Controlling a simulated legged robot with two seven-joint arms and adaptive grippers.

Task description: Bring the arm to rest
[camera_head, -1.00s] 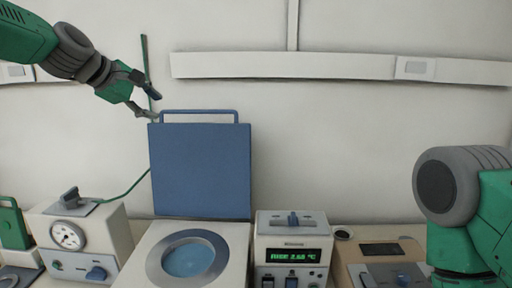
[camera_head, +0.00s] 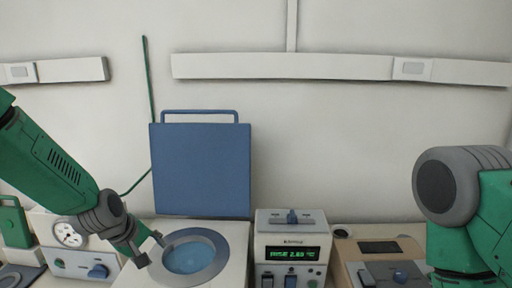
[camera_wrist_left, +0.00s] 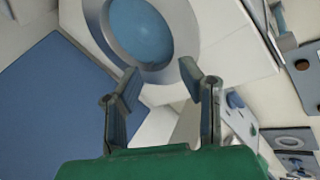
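My left gripper (camera_head: 150,249) is low in the head view, in front of the left rim of the round blue well of a white unit. In the left wrist view its two fingers (camera_wrist_left: 160,82) are spread apart with nothing between them. My left arm comes in from the left edge and slopes down to the right. Of my right arm, only a green and grey part shows at the right edge; its gripper is out of view.
A blue lid (camera_head: 200,170) stands upright behind the white unit (camera_head: 236,232). A dial box (camera_head: 85,262) is partly behind my left arm. A controller with a green display (camera_head: 292,254) and a brown-topped device (camera_head: 385,262) stand to the right.

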